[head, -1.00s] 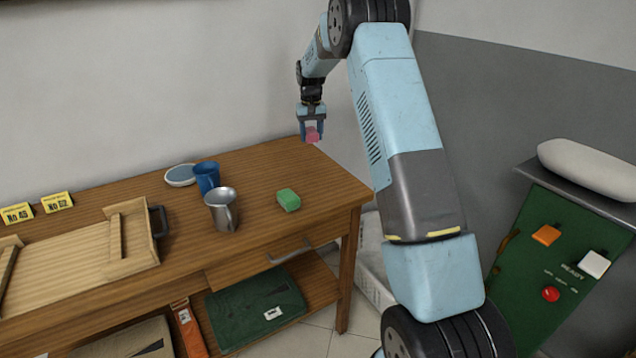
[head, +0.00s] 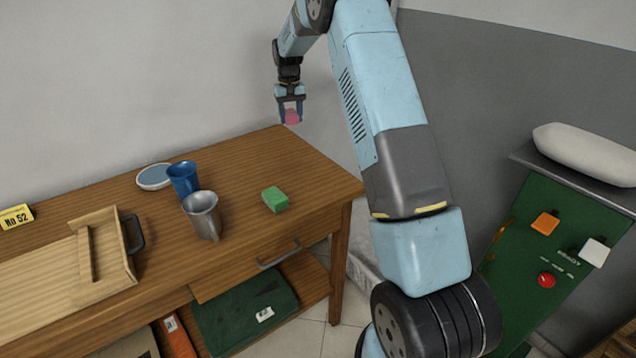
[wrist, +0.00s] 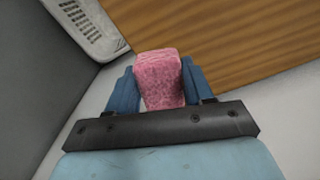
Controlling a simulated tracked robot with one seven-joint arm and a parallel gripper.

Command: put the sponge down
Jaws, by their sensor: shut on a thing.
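A pink sponge (head: 292,117) is held between the blue fingers of my gripper (head: 290,112), above the far right corner of the wooden table (head: 240,160). In the wrist view the pink sponge (wrist: 160,80) sits between both fingers of my gripper (wrist: 160,88), with the table edge below and beyond it. A green sponge-like block (head: 275,199) lies on the table near its front right edge, apart from my gripper.
A metal mug (head: 203,215), a blue cup (head: 183,179) and a round blue-white dish (head: 154,176) stand left of the green block. A wooden tray (head: 110,275) lies at the left. The table's far right part is clear. A green control panel (head: 545,262) stands at right.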

